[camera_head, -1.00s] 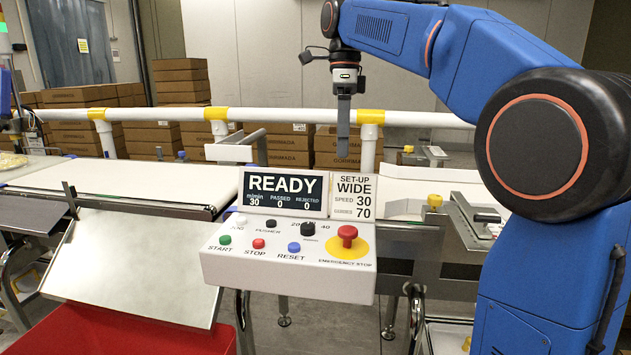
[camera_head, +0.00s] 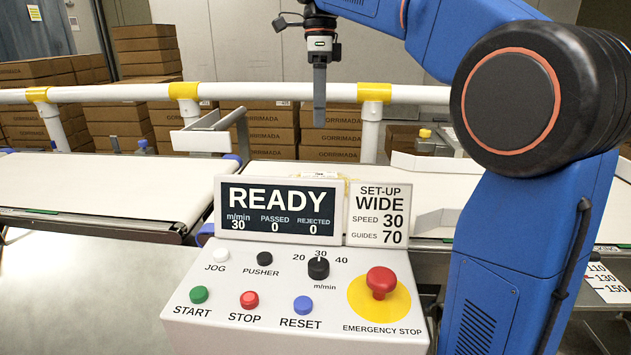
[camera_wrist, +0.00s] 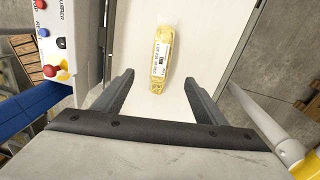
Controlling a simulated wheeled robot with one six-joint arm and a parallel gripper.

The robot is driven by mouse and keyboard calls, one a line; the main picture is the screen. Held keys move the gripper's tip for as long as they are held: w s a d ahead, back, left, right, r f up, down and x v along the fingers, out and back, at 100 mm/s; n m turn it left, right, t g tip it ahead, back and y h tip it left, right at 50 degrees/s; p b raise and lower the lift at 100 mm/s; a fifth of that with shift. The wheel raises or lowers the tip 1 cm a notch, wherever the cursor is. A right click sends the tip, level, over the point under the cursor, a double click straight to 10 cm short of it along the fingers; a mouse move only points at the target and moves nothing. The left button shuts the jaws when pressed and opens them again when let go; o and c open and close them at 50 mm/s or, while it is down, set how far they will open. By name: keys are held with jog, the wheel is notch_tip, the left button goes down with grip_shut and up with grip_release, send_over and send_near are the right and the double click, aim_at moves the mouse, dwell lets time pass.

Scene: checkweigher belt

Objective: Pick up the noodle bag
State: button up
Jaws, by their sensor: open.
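The noodle bag (camera_wrist: 161,48) shows in the wrist view as a clear bag with yellow contents and a white printed label. It lies lengthwise on the white belt (camera_wrist: 192,28), beyond and roughly between my fingertips. My gripper (camera_wrist: 159,77) is open, its two dark fingers apart with nothing between them. In the head view my gripper (camera_head: 319,122) points down above the belt, behind the control panel. There the display hides most of the belt spot below it; only a pale yellowish sliver shows over its top edge.
The control panel (camera_head: 296,326) with its READY display (camera_head: 277,208) and emergency stop (camera_head: 381,283) stands in front. A white rail (camera_head: 250,91) with yellow joints runs behind the belts. Stacked cartons (camera_head: 332,130) stand beyond it. The left belt (camera_head: 100,187) looks bare.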

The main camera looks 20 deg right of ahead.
aim_at(320, 174)
jog(key=f, duration=0.7)
jog(key=s+f, duration=0.1)
jog(key=f, duration=0.3)
jog(key=shift+s+a, duration=0.1)
jog(key=shift+a, duration=0.05)
jog(key=shift+f, duration=2.7)
jog(key=c, duration=1.3)
